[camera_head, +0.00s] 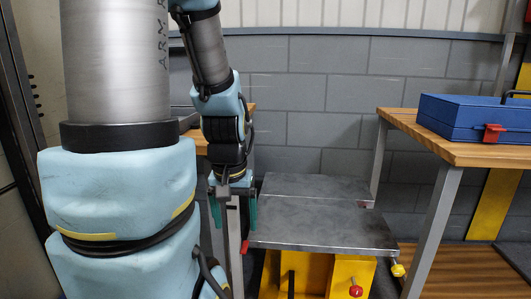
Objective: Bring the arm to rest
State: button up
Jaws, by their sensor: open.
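My arm, light blue and silver, fills the left side of the head view and bends over at the top. My gripper (233,215) hangs down at the left of the metal pallet table. Its two green fingers stand apart with nothing visible between them. The fingertips are beside the left edge of the grey metal plate (330,232); I cannot tell whether they touch it.
A yellow base (312,272) with red and yellow knobs carries the plate. On the right, a wooden-topped table (480,155) holds a blue case (465,115). Another wooden table (191,137) is partly hidden behind my arm. A grey block wall (330,90) closes the back.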

notch_tip(320, 180, up, 21)
jog(key=p, duration=1.9)
jog(key=shift+f, duration=0.15)
